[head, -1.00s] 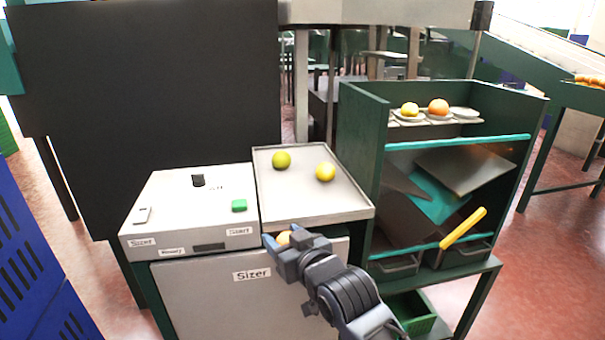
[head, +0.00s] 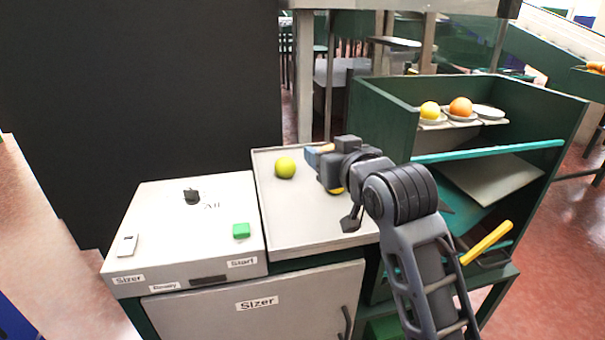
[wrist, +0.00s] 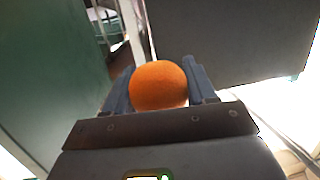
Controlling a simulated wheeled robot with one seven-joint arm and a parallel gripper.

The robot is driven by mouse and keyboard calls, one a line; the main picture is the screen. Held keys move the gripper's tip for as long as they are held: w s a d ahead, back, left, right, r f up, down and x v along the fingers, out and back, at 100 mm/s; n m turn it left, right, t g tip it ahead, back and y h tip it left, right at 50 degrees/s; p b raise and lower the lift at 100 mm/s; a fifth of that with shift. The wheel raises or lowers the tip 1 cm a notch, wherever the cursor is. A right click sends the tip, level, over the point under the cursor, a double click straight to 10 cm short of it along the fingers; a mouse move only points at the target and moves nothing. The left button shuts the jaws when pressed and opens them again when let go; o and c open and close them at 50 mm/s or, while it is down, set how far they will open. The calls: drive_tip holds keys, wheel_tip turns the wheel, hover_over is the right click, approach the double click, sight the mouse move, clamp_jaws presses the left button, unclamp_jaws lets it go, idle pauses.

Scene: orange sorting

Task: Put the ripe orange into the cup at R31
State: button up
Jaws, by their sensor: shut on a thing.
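My gripper (head: 320,158) is raised above the right part of the sizer's tray. In the wrist view my gripper (wrist: 161,78) is shut on an orange (wrist: 159,86), with a finger on each side of it. In the head view the held orange (head: 327,147) is mostly hidden by the fingers. At the shelf's top, three small pale cups stand in a row. The left one holds a yellow-orange fruit (head: 429,110), the middle one an orange fruit (head: 460,107), and the right cup (head: 488,112) looks empty. No R31 label is readable.
The sizer panel (head: 185,235) is left. The green shelf unit's wall (head: 385,130) rises between tray and cups. A dark panel (head: 140,100) stands behind.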

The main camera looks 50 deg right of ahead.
sight(319, 210)
drive_tip(key=shift+d+r, duration=0.3)
wheel_tip(319, 210, down, 13)
drive_tip(key=shift+w+d+f, duration=0.1)
drive_tip(key=shift+d+f, duration=0.05)
drive_tip(key=x, duration=0.2)
drive_tip(key=p+x, duration=0.1)
drive_tip(key=x, duration=0.1)
drive_tip(key=shift+w+d+r, duration=0.1)
drive_tip(key=shift+r, duration=0.4)
drive_tip(key=shift+f, duration=0.75)
drive_tip(key=shift+f, duration=0.2)
drive_tip(key=o, duration=1)
